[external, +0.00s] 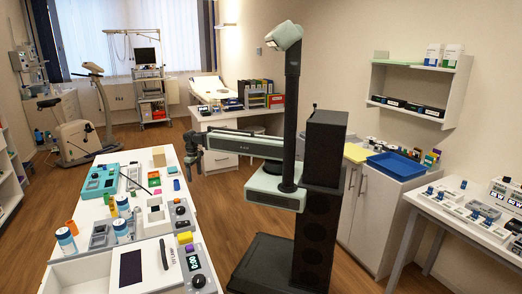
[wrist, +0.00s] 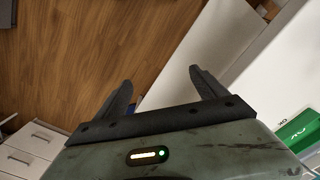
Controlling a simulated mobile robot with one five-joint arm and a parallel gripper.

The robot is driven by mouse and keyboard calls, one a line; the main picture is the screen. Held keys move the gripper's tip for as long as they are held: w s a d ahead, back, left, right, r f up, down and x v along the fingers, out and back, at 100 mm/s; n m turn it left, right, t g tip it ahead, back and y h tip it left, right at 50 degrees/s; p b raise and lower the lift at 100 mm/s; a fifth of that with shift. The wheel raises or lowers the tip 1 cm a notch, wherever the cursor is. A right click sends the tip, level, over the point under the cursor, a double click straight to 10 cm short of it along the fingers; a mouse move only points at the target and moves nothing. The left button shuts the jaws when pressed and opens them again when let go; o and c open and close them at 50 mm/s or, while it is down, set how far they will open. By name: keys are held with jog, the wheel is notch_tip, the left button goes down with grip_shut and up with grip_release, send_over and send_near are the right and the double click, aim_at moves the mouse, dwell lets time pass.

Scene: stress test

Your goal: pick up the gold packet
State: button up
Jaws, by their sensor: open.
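I cannot make out the gold packet for certain in either view. A tan box (external: 159,156) stands at the far end of the white table, and a yellow block (external: 185,238) lies near its front right. My gripper (external: 190,165) hangs at the end of my outstretched arm by the far right edge of this table. In the wrist view, my gripper (wrist: 160,78) has its two dark fingers spread apart with nothing between them. Wood floor and a white table edge lie beyond them.
The white table (external: 92,212) carries a teal case (external: 101,181), bottles, small coloured blocks and devices. A green box (wrist: 302,130) shows at the right of the wrist view. A blue tray (external: 397,166) sits on the right cabinet.

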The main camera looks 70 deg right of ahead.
notch_tip(320, 180, up, 26)
jog(key=w+f+p, duration=0.1)
jog(key=p, duration=2.1)
jog(key=w+a+f+n+b, duration=0.2)
jog(key=w+a+b, duration=0.1)
jog(key=w+a, duration=0.35)
jog(key=n+b, duration=0.7)
jog(key=b, duration=0.1)
send_near(112, 199)
notch_tip(112, 199, down, 5)
jog(key=shift+a+f, duration=0.15)
notch_tip(112, 199, down, 2)
jog(key=shift+f+b, duration=0.25)
jog(key=shift+b, duration=0.9)
notch_tip(112, 199, down, 6)
jog(key=b, duration=0.5)
jog(key=shift+w+r, duration=0.1)
jog(key=shift+r, duration=0.3)
